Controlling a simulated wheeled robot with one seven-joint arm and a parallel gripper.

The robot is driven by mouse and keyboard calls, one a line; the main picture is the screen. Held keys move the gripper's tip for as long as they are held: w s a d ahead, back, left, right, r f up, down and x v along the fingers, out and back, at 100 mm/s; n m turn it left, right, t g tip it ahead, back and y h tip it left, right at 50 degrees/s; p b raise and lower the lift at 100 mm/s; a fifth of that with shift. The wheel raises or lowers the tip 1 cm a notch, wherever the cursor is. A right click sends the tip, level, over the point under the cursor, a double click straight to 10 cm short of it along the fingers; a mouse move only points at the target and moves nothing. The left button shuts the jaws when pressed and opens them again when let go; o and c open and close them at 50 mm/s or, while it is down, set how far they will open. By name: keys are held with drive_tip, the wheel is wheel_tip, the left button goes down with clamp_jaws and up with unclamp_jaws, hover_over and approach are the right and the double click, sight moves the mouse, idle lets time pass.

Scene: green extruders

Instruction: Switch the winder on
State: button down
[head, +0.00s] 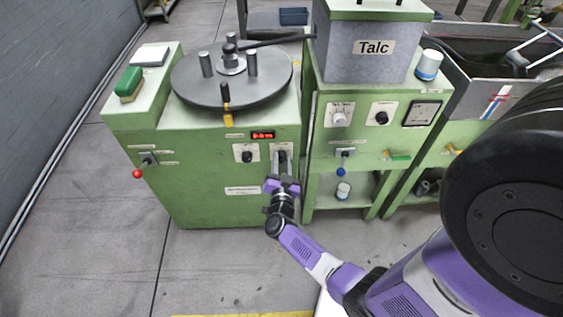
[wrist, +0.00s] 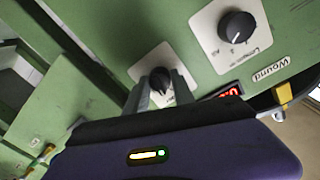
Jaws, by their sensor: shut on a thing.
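The winder is a green cabinet (head: 210,170) with a round dark turntable (head: 190,85) on top, at the left in the head view. Its front has a lit red display (head: 262,134) and two black knobs on pale plates. The left knob (head: 247,156) is free; it also shows in the wrist view (wrist: 237,27). My gripper (head: 281,163) is at the right knob. In the wrist view, my gripper (wrist: 160,92) has its two fingers on either side of that right knob (wrist: 159,78) and is shut on it. The markings around this knob are mostly hidden.
A red-tipped lever (head: 138,174) sticks out at the cabinet's left front. To the right stands a green unit with a grey Talc box (head: 366,55) and a blue-handled lever (head: 341,170). The grey floor (head: 120,260) in front is clear.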

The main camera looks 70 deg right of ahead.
drive_tip(key=m, duration=0.4)
drive_tip(key=shift+b, duration=0.3)
drive_tip(key=m+b, duration=0.1)
drive_tip(key=m, duration=0.3)
drive_tip(key=shift+s+m, duration=0.1)
drive_tip(key=shift+m, duration=0.3)
drive_tip(key=shift+y, duration=0.3)
drive_tip(key=c, duration=1.1)
unclamp_jaws()
drive_tip(key=shift+r, duration=0.1)
drive_tip(key=shift+p+v, duration=0.45)
drive_tip(key=shift+v, duration=3.45)
drive_tip(key=shift+t, duration=0.3)
